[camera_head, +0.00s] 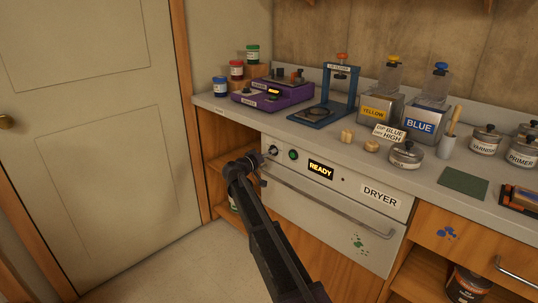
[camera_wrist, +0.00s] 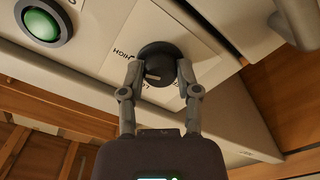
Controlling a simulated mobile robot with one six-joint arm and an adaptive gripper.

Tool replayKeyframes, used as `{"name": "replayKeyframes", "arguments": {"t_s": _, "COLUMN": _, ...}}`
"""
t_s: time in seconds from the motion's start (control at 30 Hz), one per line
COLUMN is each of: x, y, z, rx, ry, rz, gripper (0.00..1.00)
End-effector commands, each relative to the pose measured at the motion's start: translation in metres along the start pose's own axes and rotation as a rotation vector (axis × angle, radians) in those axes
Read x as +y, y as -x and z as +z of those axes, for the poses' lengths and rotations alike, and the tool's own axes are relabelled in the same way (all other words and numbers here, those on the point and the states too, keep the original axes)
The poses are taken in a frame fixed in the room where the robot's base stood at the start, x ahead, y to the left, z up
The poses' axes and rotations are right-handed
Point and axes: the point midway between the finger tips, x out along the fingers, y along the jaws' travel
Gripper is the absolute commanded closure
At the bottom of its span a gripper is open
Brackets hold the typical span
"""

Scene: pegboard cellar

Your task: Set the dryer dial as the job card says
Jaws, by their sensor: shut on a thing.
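The dryer (camera_head: 330,203) is a pale drawer-like front under the counter, with a lit READY display (camera_head: 320,169) and a DRYER label. Its dark round dial (camera_wrist: 157,58) sits on the panel at the front's left end. My gripper (camera_wrist: 158,67) is shut on the dial, one finger on each side. The word HIGH shows beside the dial; another label is partly hidden by it and the fingers. I cannot tell the exact setting. A white card (camera_head: 389,134) on the counter shows the words BLUE and HIGH; its smaller print is unclear. In the head view my gripper (camera_head: 257,161) reaches the dial.
A green button (camera_wrist: 42,24) lies beside the dial, and the dryer's bar handle (camera_head: 310,202) runs just below. The counter holds a purple device (camera_head: 265,95), a blue stand (camera_head: 340,90), YELLOW (camera_head: 375,112) and BLUE (camera_head: 420,125) containers and tins. Open floor lies left.

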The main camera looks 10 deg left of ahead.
Motion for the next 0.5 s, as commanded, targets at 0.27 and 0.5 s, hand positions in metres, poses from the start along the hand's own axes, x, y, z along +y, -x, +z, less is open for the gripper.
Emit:
{"name": "replayKeyframes", "arguments": {"t_s": 0.27, "x": -0.0004, "y": -0.0030, "z": -0.0013, "rx": 0.002, "ry": -0.006, "rz": 0.001, "gripper": 1.00}}
{"name": "replayKeyframes", "arguments": {"t_s": 0.5, "x": -0.0004, "y": -0.0024, "z": -0.0009, "rx": 0.001, "ry": -0.006, "rz": 0.001, "gripper": 0.23}}
